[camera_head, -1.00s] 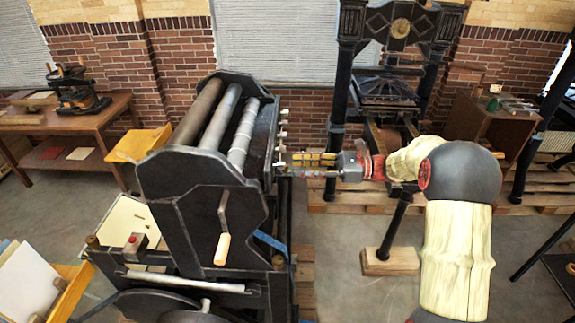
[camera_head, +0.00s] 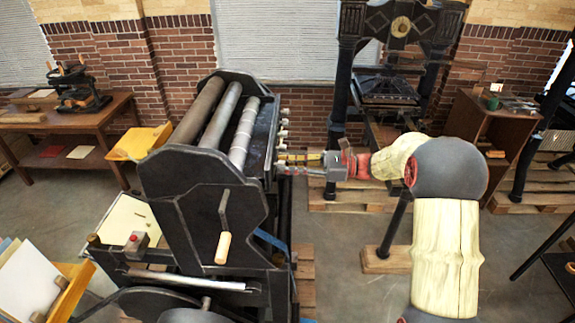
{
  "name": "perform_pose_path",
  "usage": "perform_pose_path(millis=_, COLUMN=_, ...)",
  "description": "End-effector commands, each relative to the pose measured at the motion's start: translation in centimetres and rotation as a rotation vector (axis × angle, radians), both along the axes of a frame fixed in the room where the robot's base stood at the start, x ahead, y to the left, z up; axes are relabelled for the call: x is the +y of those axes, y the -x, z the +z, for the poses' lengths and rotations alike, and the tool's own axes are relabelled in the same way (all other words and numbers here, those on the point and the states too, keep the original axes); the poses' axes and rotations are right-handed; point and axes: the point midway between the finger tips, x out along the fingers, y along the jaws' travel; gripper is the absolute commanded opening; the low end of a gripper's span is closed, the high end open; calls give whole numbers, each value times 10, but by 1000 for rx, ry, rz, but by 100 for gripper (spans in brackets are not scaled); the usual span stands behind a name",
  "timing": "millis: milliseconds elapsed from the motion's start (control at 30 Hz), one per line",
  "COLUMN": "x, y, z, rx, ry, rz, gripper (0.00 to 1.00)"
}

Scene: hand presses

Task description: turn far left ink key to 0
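The ink keys (camera_head: 284,123) are a row of small pale knobs along the right side of the black press (camera_head: 205,200), beside its rollers. My gripper (camera_head: 280,163) reaches in from the right, with its fingertips at the near end of this row. The fingers look level and close to the nearest keys. Whether they touch a key, and whether they are open or shut, is too small to tell. The farther keys stand clear of my gripper. Any marks on the keys are too small to read.
A hand crank (camera_head: 223,240) with a wooden handle hangs on the press's near side. A tall iron press (camera_head: 395,85) stands behind my arm on a pallet. A wooden table (camera_head: 75,135) is at the far left. Some floor is free right of the press.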

Motion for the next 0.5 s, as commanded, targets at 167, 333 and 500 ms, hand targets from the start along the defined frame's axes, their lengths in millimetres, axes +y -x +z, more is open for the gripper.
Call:
perform_pose_path(millis=167, x=0, y=0, z=0, rx=0, ry=0, rz=0, gripper=8)
perform_pose_path(millis=333, x=0, y=0, z=0, rx=0, ry=0, rz=0, gripper=0)
perform_pose_path(millis=500, x=0, y=0, z=0, rx=-1, ry=0, rz=0, gripper=0)
